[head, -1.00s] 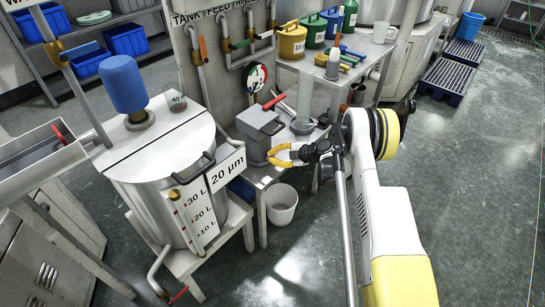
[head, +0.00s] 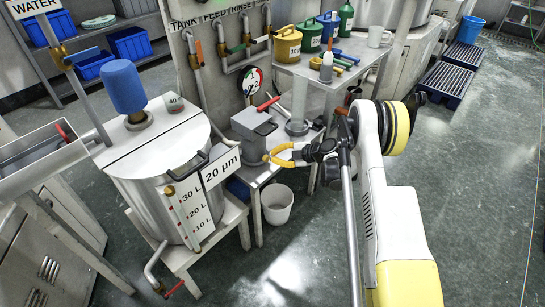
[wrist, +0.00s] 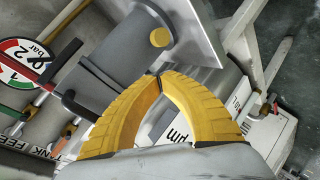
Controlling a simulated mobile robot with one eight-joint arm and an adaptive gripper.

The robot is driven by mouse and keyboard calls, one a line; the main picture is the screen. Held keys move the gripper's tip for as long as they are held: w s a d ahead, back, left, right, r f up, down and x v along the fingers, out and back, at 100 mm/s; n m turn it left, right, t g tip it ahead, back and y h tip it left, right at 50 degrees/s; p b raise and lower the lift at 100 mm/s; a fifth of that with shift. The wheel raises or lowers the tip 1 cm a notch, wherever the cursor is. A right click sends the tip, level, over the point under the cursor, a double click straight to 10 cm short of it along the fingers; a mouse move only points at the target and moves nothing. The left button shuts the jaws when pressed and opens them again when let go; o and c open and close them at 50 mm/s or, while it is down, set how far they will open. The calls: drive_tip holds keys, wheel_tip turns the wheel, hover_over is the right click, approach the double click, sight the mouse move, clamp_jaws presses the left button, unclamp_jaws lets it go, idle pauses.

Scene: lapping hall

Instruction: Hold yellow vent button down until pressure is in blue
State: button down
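The yellow vent button (wrist: 159,38) is a small round knob on the side of a grey vessel (wrist: 120,55). In the head view the vessel (head: 254,128), with its red lever, stands on a small steel table; I cannot make out the button there. My gripper (head: 267,157) is beside the vessel's near right side. In the wrist view its yellow curved fingers (wrist: 160,77) meet at the tips, empty, just short of the button with a visible gap. The pressure gauge (head: 252,80) also shows in the wrist view (wrist: 25,62), with red, green and white areas. I cannot read its needle or see blue.
A steel tank (head: 155,185) with a blue motor stands left of the table. A white bucket (head: 277,204) is on the floor below. A shelf table (head: 330,75) holds cans and a mug.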

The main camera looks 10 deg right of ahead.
drive_tip(key=p+v, duration=0.2)
drive_tip(key=v, duration=0.4)
drive_tip(key=shift+r, duration=0.1)
drive_tip(key=s+a+r+m+h, duration=0.2)
drive_tip(key=s+r+m, duration=0.15)
drive_tip(key=r, duration=0.45)
drive_tip(key=s+a+r+m+g+h, duration=0.1)
drive_tip(key=s+r+m, duration=0.25)
drive_tip(key=r, duration=0.45)
drive_tip(key=s+a+r+m+h, duration=0.2)
drive_tip(key=s+r+m, duration=0.15)
drive_tip(key=r, duration=0.55)
drive_tip(key=s+r+m+h, duration=0.2)
drive_tip(key=s+m, duration=0.3)
drive_tip(key=s, duration=0.7)
drive_tip(key=s+d+r+m+h, duration=0.1)
drive_tip(key=s+m, duration=0.4)
drive_tip(key=s, duration=0.8)
drive_tip(key=shift+s+d+r+h, duration=0.3)
drive_tip(key=shift+r+h, duration=0.4)
drive_tip(key=shift+r, duration=0.2)
